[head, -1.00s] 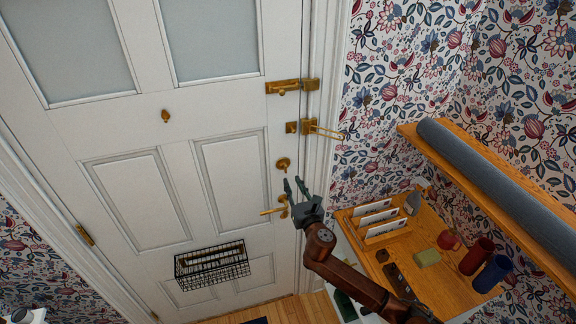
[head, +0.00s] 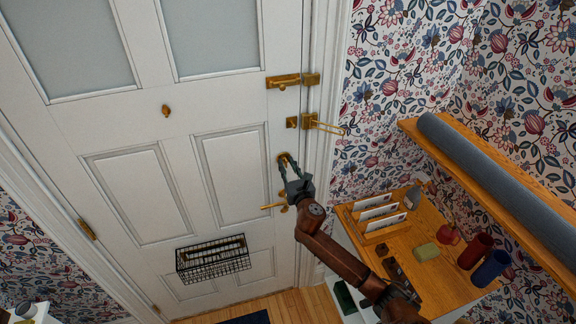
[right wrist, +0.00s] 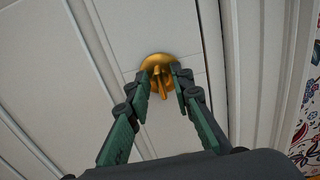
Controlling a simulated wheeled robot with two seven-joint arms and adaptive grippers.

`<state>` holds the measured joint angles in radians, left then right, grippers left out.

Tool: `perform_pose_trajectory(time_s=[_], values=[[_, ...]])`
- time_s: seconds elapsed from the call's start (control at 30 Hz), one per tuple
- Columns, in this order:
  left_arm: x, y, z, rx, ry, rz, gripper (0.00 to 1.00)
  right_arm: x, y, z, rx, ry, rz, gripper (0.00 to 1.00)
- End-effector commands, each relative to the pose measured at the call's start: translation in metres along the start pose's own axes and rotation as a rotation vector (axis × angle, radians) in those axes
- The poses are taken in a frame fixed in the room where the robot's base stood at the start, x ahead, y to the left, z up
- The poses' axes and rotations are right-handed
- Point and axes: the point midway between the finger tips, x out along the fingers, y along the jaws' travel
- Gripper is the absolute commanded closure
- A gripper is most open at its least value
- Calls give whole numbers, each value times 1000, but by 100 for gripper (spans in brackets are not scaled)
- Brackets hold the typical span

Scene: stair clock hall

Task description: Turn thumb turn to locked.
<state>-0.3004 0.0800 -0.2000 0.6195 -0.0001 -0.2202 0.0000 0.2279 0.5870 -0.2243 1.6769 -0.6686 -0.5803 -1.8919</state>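The brass thumb turn (right wrist: 163,84) sits on the white door (head: 178,135), above the lever handle (head: 272,206). In the right wrist view its round plate and narrow tab show, with the tab pointing nearly straight down. My right gripper (head: 287,166) is at the thumb turn, which it mostly hides in the head view. In the right wrist view the fingers (right wrist: 163,88) are open, one on each side of the tab. I cannot tell whether either finger touches it. My left gripper does not show.
Above are a brass bolt (head: 284,81) and a door guard (head: 322,125). A wire basket (head: 212,262) hangs low on the door. To the right, a wooden table (head: 415,240) holds letters and jars under a shelf (head: 500,185) bearing a grey roll.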

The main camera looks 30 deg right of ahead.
Motion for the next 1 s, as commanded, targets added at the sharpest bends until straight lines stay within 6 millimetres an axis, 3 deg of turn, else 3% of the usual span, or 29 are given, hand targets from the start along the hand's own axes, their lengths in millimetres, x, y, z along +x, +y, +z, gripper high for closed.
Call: perform_pose_trajectory(time_s=[0.27, 0.73, 1.0], values=[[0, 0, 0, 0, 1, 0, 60, 0, 0, 0, 0, 0, -1, 100], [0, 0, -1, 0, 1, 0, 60, 0, -1, 0, 14, 0, -2, 100], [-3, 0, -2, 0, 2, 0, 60, 0, -1, 0, 126, 1, -2, 100]])
